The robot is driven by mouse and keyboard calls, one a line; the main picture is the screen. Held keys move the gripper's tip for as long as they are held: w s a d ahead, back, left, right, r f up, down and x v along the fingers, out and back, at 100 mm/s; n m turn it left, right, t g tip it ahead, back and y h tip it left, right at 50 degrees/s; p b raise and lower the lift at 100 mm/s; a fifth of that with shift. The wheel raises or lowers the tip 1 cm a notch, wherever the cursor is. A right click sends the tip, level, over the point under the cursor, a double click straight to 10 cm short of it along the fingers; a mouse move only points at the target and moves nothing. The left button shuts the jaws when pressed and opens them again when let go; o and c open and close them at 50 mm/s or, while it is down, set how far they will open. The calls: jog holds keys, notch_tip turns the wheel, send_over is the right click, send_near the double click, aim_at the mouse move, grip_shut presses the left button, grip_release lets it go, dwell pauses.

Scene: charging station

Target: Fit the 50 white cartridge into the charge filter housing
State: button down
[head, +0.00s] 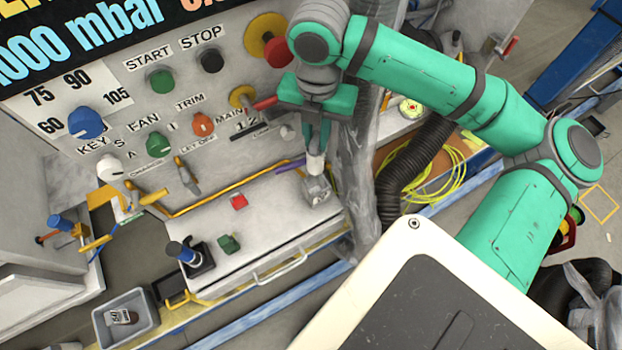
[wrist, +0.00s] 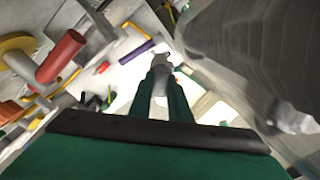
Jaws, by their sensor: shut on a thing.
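My gripper (head: 316,148) points down at the right end of the white bench top. It is shut on the white cartridge (head: 315,164), whose pale lower part shows below the fingertips. A grey metal housing (head: 318,190), which looks like the charge filter housing, stands directly below the cartridge. I cannot tell whether the cartridge's lower end is inside the housing or just above it. In the wrist view my gripper (wrist: 161,80) has its fingers close together, with the grey housing (wrist: 161,61) just beyond the tips. The cartridge's number is not readable.
A grey bin (head: 104,336) at the lower left holds a dark-labelled cartridge (head: 122,316). The control panel's red knob (head: 278,52) and red lever (head: 266,103) are close to my arm. A grey wrapped column (head: 356,180) stands right of the housing. A purple piece (head: 290,166) lies left of it.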

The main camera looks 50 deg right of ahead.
aim_at(317, 174)
jog(key=shift+s+d, duration=0.1)
jog(key=shift+d, duration=0.15)
notch_tip(317, 174, down, 18)
jog(key=shift+r, duration=0.2)
dwell(0.4)
jog(key=c, duration=1.7)
grip_release()
jog(key=shift+f, duration=0.1)
jog(key=shift+o, duration=0.2)
notch_tip(317, 174, up, 12)
jog(key=shift+r, duration=0.15)
